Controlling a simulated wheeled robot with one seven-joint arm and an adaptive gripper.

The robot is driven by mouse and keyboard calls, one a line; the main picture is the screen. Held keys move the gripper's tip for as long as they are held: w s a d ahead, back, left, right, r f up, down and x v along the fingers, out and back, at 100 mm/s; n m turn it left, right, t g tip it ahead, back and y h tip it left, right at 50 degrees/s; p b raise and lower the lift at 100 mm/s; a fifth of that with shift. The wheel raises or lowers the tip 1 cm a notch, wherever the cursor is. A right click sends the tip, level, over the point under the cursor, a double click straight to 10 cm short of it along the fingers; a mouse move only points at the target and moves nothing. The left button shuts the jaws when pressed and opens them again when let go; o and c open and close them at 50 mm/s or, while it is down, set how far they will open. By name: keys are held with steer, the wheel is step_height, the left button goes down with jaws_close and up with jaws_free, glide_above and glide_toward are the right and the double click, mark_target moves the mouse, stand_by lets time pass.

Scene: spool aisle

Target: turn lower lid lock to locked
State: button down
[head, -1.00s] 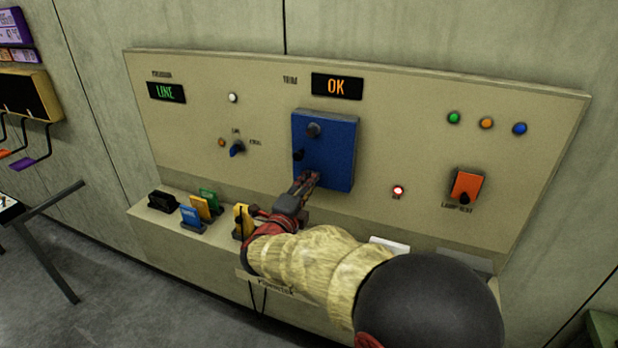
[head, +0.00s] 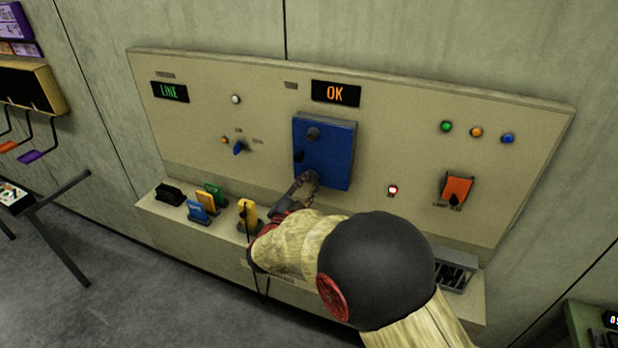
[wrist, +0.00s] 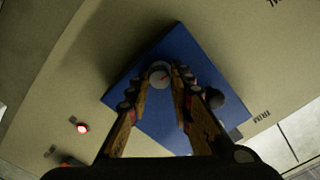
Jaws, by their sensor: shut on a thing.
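The blue lid (head: 335,150) is a square cover in the middle of the sloping panel, and it appears closed. Its upper lock knob (head: 313,133) is grey and uncovered. My gripper (head: 312,178) is at the lid's lower edge and hides the lower lock in the head view. In the wrist view, my gripper (wrist: 167,74) has its two fingers on either side of a round pale knob, the lower lid lock (wrist: 159,77), with a small red mark on its face. The fingers are shut on it. I cannot tell from the mark whether it is locked.
A dark knob (head: 298,156) sits at the lid's left edge. A blue selector (head: 239,148) and a lit lamp (head: 392,190) flank the lid. Coloured blocks, including a yellow one (head: 247,212), stand on the ledge below left. An orange cover (head: 458,189) is at right.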

steer(key=shift+f+n+p, duration=0.1)
steer(key=shift+n+p, duration=0.35)
steer(key=shift+n, duration=0.15)
steer(key=c, duration=1.6)
jaws_free()
steer(key=shift+s, duration=0.1)
steer(key=v, duration=1.1)
steer(key=shift+s+a, duration=0.2)
steer(key=shift+s, duration=0.15)
